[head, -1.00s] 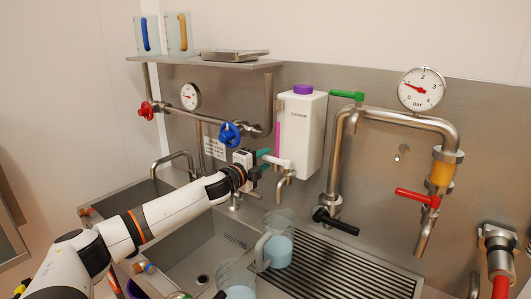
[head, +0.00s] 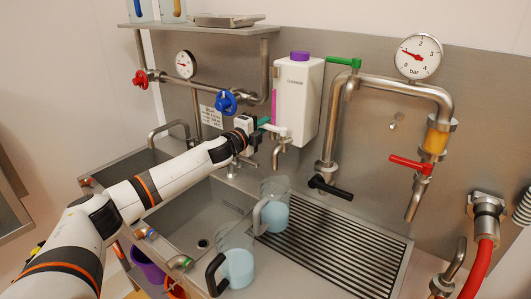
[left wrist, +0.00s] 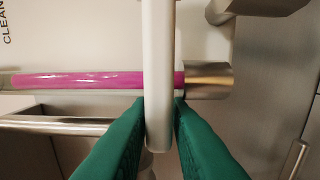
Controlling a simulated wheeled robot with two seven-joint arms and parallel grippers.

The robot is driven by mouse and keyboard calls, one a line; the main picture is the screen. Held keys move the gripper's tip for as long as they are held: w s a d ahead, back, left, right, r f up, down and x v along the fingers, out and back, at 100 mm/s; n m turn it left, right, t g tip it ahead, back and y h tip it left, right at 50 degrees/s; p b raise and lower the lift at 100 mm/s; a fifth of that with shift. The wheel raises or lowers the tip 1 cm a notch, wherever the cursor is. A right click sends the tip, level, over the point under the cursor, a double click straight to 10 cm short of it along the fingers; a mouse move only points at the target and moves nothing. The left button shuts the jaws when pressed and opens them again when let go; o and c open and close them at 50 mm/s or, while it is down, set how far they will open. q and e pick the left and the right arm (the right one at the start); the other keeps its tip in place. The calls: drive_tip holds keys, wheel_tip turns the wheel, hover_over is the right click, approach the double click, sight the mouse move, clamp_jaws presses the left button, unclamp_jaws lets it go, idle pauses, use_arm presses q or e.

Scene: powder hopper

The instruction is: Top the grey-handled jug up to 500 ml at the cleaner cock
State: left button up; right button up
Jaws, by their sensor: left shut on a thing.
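The grey-handled jug (head: 275,212) stands upright below the cleaner spout (head: 279,155), by the left edge of the drainboard, with light blue liquid in its lower part. Its graduations are too small to read. The white cleaner tank (head: 298,98) has a purple cap and a magenta sight strip (head: 274,102), which also shows in the left wrist view (left wrist: 90,80). My left gripper (head: 265,123) is at the cleaner cock, its green fingers shut on the pale cock lever (left wrist: 158,70). I see no clear stream under the spout. My right gripper is out of view.
A black-handled jug (head: 238,267) with blue liquid stands at the front, near the grey-handled jug. A ribbed drainboard (head: 335,245) lies right, a sink basin (head: 190,225) left. Pipes with a black lever (head: 330,189) and red lever (head: 410,164) stand right of the tank.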

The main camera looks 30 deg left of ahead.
sight(264, 128)
use_arm(q)
drive_tip(key=shift+s, duration=0.1)
idle(0.5)
drive_tip(key=shift+s+f, duration=0.25)
drive_tip(key=shift+s, duration=0.2)
drive_tip(key=shift+s+d+r, duration=0.1)
drive_tip(key=shift+s+r, duration=0.05)
drive_tip(key=shift+s, duration=0.4)
drive_tip(key=shift+s+d+b, duration=0.3)
drive_tip(key=shift+s+b, duration=0.15)
drive_tip(key=shift+s, duration=0.4)
idle(5.5)
